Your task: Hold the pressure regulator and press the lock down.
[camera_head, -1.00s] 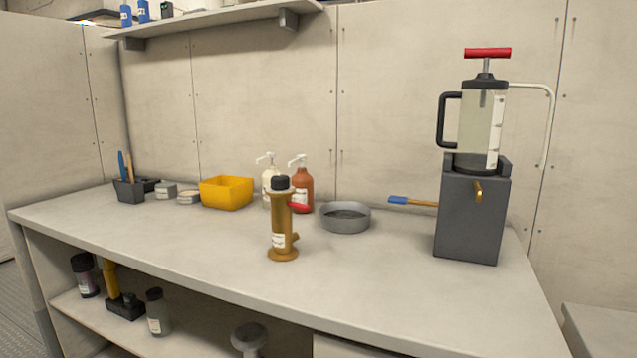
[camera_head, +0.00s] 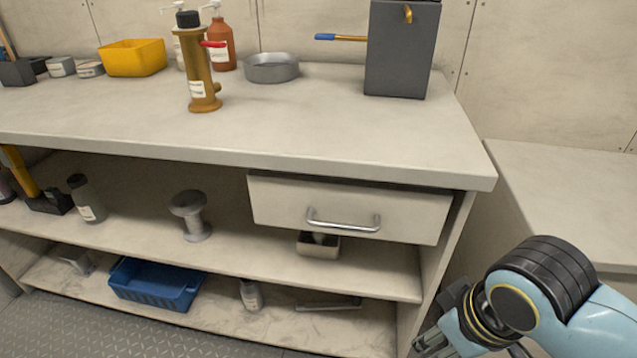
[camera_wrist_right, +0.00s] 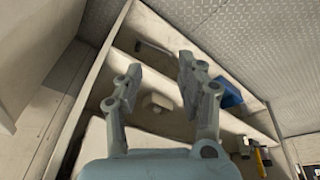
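The pressure regulator (camera_head: 198,72) is a brass-coloured cylinder with a black cap, a red lever and a white label. It stands upright on the countertop at the upper left of the head view. The red lever (camera_head: 213,44), possibly the lock, sticks out to the right near its top. My right gripper (camera_wrist_right: 160,72) shows in the wrist view with its two fingers spread and nothing between them. In the head view my right arm is at the lower right, beside the bench and well away from the regulator. My left gripper is not in view.
A grey round dish (camera_head: 272,79), a yellow bin (camera_head: 133,58), pump bottles (camera_head: 221,42) and a dark grey block (camera_head: 398,55) stand on the countertop (camera_head: 330,125). The counter front is clear.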

